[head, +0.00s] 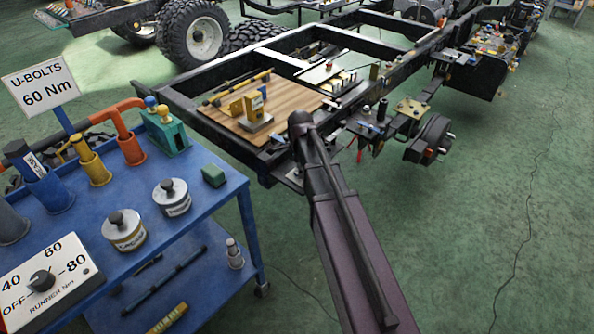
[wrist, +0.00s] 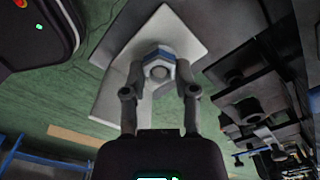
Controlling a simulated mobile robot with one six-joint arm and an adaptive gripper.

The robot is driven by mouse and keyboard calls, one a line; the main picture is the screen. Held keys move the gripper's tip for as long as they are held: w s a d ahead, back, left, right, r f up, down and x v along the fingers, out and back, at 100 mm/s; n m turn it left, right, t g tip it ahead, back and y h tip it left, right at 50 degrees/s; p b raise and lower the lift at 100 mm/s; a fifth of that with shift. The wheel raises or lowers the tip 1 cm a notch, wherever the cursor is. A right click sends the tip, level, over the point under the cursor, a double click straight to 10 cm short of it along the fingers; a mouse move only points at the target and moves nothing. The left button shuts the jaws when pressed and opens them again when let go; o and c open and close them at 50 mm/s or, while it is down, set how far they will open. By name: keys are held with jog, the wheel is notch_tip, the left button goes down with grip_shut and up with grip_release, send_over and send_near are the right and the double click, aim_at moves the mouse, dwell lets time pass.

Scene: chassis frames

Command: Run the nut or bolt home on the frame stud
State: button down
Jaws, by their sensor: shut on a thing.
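In the wrist view my gripper (wrist: 159,82) has its two fingers closed on either side of a grey hex piece (wrist: 158,72) with a blue band; it looks like a nut. A pale flat plate (wrist: 188,38) lies directly behind the piece. I cannot tell whether the piece touches the plate or sits on a stud. In the head view my arm reaches to the near corner of the black chassis frame (head: 345,37). My gripper and the held piece are hidden there, and I cannot pick out the stud.
A blue cart (head: 205,172) at left carries tools, tins and a runner dial (head: 42,281). A U-bolts sign (head: 40,84) reads 60 Nm. A wooden board (head: 290,100) with a yellow fixture lies on the frame. A hub (head: 432,138) projects at right; green floor there is clear.

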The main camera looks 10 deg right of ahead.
jog(key=shift+m, duration=1.7)
jog(key=shift+c, duration=1.5)
grip_release()
jog(key=shift+c, duration=1.2)
